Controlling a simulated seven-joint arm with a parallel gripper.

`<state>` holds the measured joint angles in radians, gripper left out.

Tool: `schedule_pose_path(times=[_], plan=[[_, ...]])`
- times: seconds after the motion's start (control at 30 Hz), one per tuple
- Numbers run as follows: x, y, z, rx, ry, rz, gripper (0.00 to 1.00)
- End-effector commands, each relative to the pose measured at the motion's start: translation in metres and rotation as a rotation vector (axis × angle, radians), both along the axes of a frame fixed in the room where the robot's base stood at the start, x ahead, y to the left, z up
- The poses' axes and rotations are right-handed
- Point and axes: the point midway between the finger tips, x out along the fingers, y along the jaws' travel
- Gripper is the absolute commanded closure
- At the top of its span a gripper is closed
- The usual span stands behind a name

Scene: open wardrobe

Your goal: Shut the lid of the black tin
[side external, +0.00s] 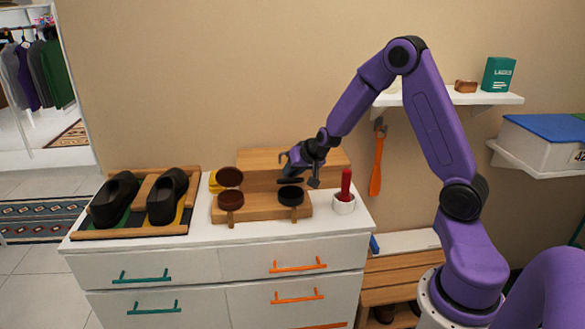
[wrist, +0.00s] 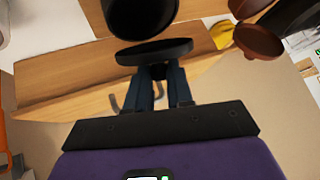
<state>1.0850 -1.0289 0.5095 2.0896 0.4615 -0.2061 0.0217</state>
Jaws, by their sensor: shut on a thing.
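The black tin (side external: 291,195) stands on the wooden stand on the dresser, to the right of a brown tin. Its round black lid (side external: 290,181) is above and behind the tin's mouth, with a gap between them. The lid also shows edge-on in the wrist view (wrist: 154,52), and the dark tin (wrist: 140,16) is beyond it. My gripper (side external: 293,171) is at the lid from the back, above the stand. In the wrist view its blue fingers (wrist: 161,75) are shut on the lid's near edge. The exact contact is partly hidden by the lid.
The brown tin (side external: 231,200) with its raised lid (side external: 229,177) stands close left. A white pot (side external: 344,204) with a red-handled tool (side external: 346,184) stands right. Black shoes (side external: 115,200) sit on a rack at left. The wall is close behind the stand.

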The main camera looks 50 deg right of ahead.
Motion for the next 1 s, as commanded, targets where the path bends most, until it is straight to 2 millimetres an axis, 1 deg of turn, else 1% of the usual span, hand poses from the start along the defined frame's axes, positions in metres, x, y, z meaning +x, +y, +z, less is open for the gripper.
schedule_pose_path(times=[0.23,0.5,1.0], plan=[[-0.007,0.008,-0.005,-0.098,-0.097,0.003,1.0],[-0.015,0.016,-0.015,-0.227,-0.222,0.005,1.0],[-0.024,0.025,-0.032,-0.431,-0.427,0.004,1.0]])
